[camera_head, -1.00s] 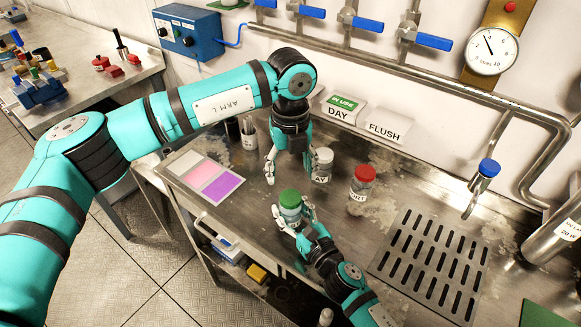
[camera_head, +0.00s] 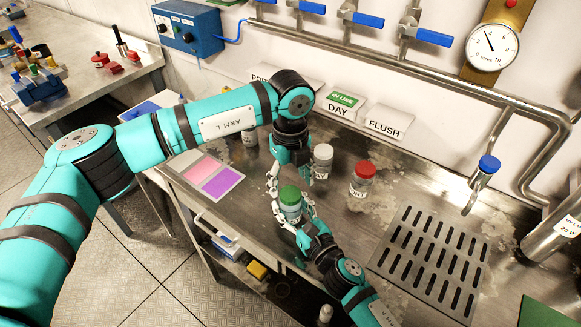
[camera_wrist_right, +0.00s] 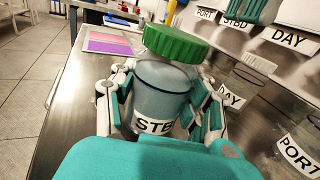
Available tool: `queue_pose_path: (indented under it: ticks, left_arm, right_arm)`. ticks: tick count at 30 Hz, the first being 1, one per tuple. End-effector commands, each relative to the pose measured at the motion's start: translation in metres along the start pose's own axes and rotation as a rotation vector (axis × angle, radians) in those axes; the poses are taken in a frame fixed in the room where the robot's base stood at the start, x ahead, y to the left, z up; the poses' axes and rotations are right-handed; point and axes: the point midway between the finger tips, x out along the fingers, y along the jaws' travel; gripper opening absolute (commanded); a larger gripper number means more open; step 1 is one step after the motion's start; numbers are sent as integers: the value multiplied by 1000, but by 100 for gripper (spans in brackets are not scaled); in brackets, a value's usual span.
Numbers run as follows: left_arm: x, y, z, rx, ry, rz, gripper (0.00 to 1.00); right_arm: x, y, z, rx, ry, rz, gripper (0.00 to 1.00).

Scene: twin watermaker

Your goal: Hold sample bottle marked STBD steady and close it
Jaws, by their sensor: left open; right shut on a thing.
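The STBD sample bottle (camera_wrist_right: 158,95) is upright in my right gripper (camera_head: 291,217), whose fingers are shut around its body. Its label, partly cut off, reads "STB" in the right wrist view. A green cap (camera_wrist_right: 175,46) sits on top of the bottle and looks slightly tilted there; the cap also shows in the head view (camera_head: 289,195). I cannot tell how far the cap is screwed on. My left gripper (camera_head: 288,182) points down, open, just above and behind the cap, with its fingers spread. I cannot see any contact with the cap.
A white-capped bottle (camera_head: 323,156) stands close to my left gripper. A red-capped bottle (camera_head: 363,181) stands further right. A slotted drain grate (camera_head: 431,254) lies right of my right arm. A colour card (camera_head: 208,176) lies left. DAY and FLUSH signs stand along the wall.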

Motion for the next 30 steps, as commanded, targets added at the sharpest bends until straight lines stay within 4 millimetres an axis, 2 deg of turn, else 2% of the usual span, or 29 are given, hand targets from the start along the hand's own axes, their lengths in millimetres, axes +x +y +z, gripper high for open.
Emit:
queue_pose_path:
  ticks: [3, 7, 18, 30]
  left_arm:
    - [18, 0, -1, 0, 2, 1, 66]
    - [29, 0, 0, 0, 0, 1, 66]
    - [34, 0, 0, 1, 0, 0, 66]
    - [34, 0, 0, 1, 0, 0, 15]
  right_arm:
    - [0, 0, 0, 0, 1, 0, 0]
    - [0, 0, 0, 0, 1, 0, 0]
    - [0, 0, 0, 0, 1, 0, 0]
    - [0, 0, 0, 0, 1, 0, 0]
